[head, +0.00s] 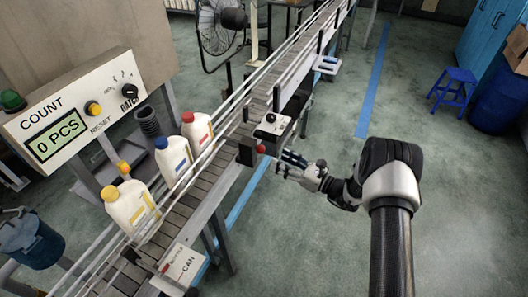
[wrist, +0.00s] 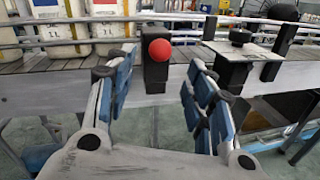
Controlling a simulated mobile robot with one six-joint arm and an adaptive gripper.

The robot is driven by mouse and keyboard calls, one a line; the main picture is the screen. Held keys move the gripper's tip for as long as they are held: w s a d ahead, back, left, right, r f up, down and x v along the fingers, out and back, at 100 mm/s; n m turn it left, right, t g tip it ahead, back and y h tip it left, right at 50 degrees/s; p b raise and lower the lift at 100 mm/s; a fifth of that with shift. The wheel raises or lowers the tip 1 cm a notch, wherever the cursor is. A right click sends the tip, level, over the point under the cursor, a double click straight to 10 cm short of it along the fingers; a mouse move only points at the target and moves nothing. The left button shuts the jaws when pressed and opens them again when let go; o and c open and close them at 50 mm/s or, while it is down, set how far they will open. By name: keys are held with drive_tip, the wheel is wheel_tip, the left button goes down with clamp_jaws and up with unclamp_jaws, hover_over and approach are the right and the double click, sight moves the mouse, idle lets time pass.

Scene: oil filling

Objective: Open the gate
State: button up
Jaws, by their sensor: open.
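The gate's red ball knob (wrist: 159,50) sits on a black block (wrist: 155,76) at the conveyor's near side in the wrist view. In the head view the red knob (head: 261,149) and black block (head: 246,154) are at the conveyor's right side. My gripper (head: 289,162) is open and empty, just right of the knob. In the wrist view, its blue-padded fingers (wrist: 160,76) stand either side of the knob and block, with a visible gap on each side. I cannot tell whether the knob lies between the fingers or just beyond them.
Three white bottles (head: 131,207) with yellow, blue and red caps stand on the conveyor (head: 183,211). The counter panel (head: 72,125) reads 0 PCS.

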sight(264, 151)
drive_tip(key=x, duration=0.8)
drive_tip(key=shift+w+a+b, duration=0.15)
drive_tip(key=shift+a+b, duration=0.1)
drive_tip(key=shift+b, duration=0.15)
drive_tip(key=shift+c, duration=0.6)
clamp_jaws()
